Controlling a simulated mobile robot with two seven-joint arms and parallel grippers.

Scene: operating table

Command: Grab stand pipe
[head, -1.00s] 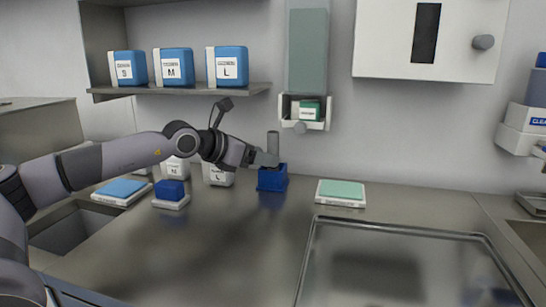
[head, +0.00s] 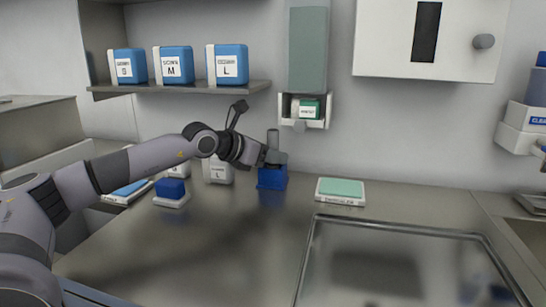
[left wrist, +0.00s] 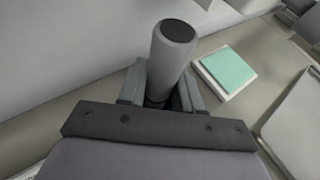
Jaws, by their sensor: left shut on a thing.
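The stand pipe is a grey cylinder with a dark top (head: 273,139). It stands upright in a blue block-shaped holder (head: 272,179) on the steel counter near the back wall. In the left wrist view the pipe (left wrist: 173,50) rises between the two fingers. My left gripper (head: 273,157) is shut on the pipe just above the blue holder; it also shows in the left wrist view (left wrist: 165,95). The pipe's lower end is hidden by the gripper and the holder. My right gripper is not in view.
A green pad on a white box (head: 341,191) lies right of the holder, beside a steel tray (head: 311,245). A white container (head: 217,169) and a blue block (head: 171,188) stand left. A shelf (head: 180,89) and dispenser (head: 309,50) hang above.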

